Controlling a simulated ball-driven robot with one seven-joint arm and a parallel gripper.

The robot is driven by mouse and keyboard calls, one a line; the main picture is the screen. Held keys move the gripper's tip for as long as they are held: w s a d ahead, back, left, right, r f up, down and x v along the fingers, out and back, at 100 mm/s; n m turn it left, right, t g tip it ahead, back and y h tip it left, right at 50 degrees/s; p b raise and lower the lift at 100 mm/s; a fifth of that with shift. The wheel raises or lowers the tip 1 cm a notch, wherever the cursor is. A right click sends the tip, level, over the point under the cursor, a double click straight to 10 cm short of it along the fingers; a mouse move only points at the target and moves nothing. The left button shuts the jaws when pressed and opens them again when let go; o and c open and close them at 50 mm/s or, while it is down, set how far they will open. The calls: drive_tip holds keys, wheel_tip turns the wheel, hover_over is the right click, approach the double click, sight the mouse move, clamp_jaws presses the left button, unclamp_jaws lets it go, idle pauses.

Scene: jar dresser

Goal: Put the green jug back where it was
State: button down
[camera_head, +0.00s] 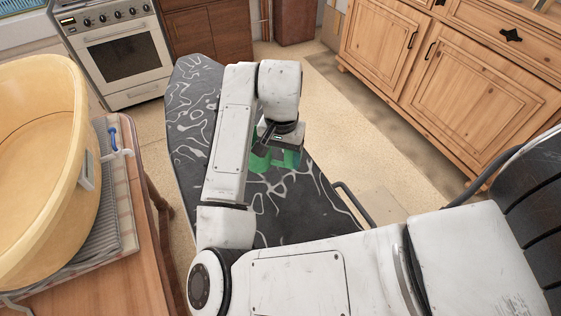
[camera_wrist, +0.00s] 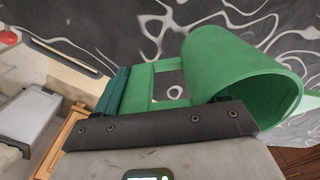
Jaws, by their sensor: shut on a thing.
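The green jug (camera_head: 286,158) is over the dark ironing board (camera_head: 195,100) with white swirls. My arm and gripper partly cover it in the head view. My gripper (camera_head: 266,142) is shut on the jug, at its handle side. In the wrist view the jug (camera_wrist: 225,65) shows its round body, with the open mouth toward the lower right and the handle bars beside the gripper. The patterned board lies behind it. I cannot tell whether the jug's base touches the board.
A wooden table (camera_head: 125,270) at the left holds a large yellow tub (camera_head: 45,180) on a striped cloth. A white oven (camera_head: 118,50) stands at the back left, wooden cabinets (camera_head: 450,70) at the right. Much of the board's far end is bare.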

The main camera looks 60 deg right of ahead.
drive_tip(key=shift+w+d+f, duration=0.25)
drive_tip(key=shift+d+f, duration=0.1)
drive_tip(key=shift+f, duration=0.15)
drive_tip(key=shift+w+d+f, duration=0.2)
drive_tip(key=shift+d+f, duration=0.15)
drive_tip(key=shift+f, duration=0.1)
drive_tip(key=shift+d+f+p, duration=0.1)
drive_tip(key=shift+f+p, duration=0.35)
drive_tip(key=shift+f, duration=1.2)
drive_tip(key=shift+f, duration=0.15)
drive_tip(key=shift+c, duration=0.4)
unclamp_jaws()
wheel_tip(320, 180, up, 12)
